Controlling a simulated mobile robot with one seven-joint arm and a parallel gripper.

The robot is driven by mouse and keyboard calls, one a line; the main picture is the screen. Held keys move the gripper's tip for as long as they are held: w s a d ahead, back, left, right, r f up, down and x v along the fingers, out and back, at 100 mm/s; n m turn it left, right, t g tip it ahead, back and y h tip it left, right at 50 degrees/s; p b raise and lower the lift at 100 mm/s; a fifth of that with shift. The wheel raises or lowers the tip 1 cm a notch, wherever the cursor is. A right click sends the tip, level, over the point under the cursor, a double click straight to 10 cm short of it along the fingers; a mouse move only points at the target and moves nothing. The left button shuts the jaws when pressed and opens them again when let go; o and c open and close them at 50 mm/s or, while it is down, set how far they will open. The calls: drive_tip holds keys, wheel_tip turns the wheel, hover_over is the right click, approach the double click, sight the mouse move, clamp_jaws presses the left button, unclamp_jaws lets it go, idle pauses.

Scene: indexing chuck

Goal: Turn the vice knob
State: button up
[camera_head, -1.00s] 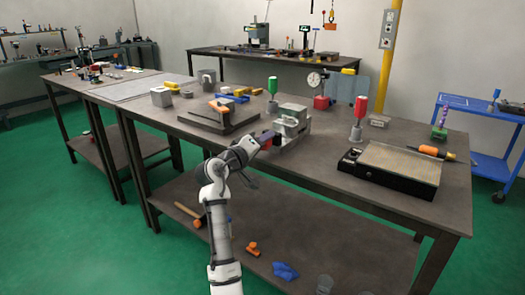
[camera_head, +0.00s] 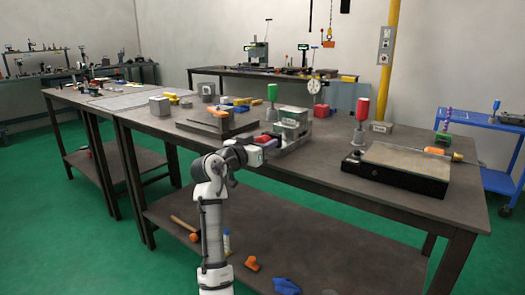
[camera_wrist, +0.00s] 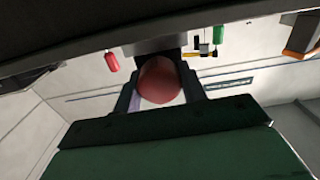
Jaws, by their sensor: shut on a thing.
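The grey vice (camera_head: 292,124) stands on the workbench near its front edge, in the middle of the head view. Its red round knob (camera_wrist: 160,80) fills the space between the two dark fingers of my gripper (camera_wrist: 161,92) in the wrist view. In the head view, a small red part of the knob (camera_head: 262,139) shows at the vice's front left. My gripper (camera_head: 265,144) reaches it from the front left and is shut on it. The fingers hide most of the knob there. The wrist view is upside down.
A green-handled tool (camera_head: 272,93) stands behind the vice and a red-handled one (camera_head: 360,118) to its right. A dark plate (camera_head: 215,124) lies to the left. The bench front (camera_head: 325,178) is clear.

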drive_tip(key=m+b, duration=0.1)
drive_tip(key=m, duration=0.2)
drive_tip(key=m+b, duration=0.2)
drive_tip(key=m, duration=0.1)
drive_tip(key=shift+f+m, duration=0.2)
drive_tip(key=shift+m, duration=0.1)
drive_tip(key=m+b, duration=0.2)
drive_tip(key=m, duration=0.3)
drive_tip(key=shift+d+r+b, duration=0.1)
drive_tip(key=shift+b, duration=0.25)
drive_tip(key=shift+m, duration=0.3)
drive_tip(key=o, duration=1)
drive_tip(key=v, duration=1.4)
drive_tip(key=shift+r, duration=0.1)
